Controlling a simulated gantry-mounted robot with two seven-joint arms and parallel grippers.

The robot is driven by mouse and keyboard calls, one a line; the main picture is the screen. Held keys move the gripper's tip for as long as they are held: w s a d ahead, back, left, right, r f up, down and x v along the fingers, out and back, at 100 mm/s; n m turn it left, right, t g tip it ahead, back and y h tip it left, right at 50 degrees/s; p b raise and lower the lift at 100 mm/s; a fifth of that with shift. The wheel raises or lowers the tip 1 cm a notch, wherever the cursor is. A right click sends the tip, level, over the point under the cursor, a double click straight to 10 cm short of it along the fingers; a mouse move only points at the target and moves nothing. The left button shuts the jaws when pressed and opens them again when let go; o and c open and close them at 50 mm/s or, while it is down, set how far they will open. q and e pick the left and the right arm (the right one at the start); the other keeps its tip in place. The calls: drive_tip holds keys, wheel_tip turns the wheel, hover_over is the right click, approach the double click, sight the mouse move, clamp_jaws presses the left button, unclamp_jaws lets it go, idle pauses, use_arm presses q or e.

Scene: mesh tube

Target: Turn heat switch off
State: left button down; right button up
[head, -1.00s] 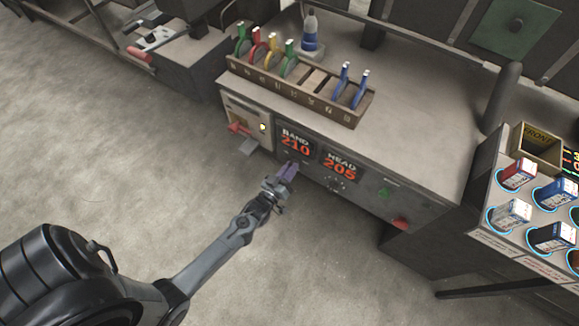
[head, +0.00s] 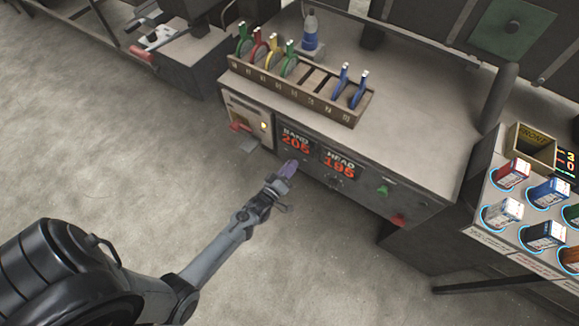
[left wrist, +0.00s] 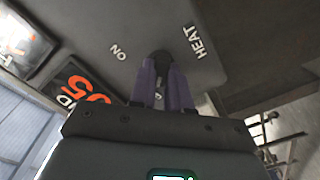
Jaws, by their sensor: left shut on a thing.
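The heat switch (left wrist: 158,96) shows in the left wrist view as a small metal toggle between my purple fingertips, beside the labels HEAT and ON. My left gripper (head: 289,168) is at the front panel of the grey machine (head: 420,205), just below the display BAND (head: 295,142). It is shut on the switch, and the fingers cover most of it, so its exact position is hard to tell. In the head view the switch is hidden by the gripper. My right gripper is not in view.
BAND reads 205 and the display HEAD (head: 339,165) reads 195. A green button (head: 383,191) and a red button (head: 398,219) are at the panel's right. A rack (head: 300,92) with coloured-handled tools stands on top. The floor in front is clear.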

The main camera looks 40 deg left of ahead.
use_arm(q)
drive_tip(key=c, duration=1.1)
unclamp_jaws()
drive_tip(key=s+p, duration=0.1)
drive_tip(key=s, duration=0.2)
drive_tip(key=s+d, duration=0.1)
drive_tip(key=s, duration=0.3)
drive_tip(key=s+p, duration=0.1)
drive_tip(key=s, duration=0.2)
drive_tip(key=shift+s+d+p, duration=0.3)
drive_tip(key=shift+s+d, duration=0.05)
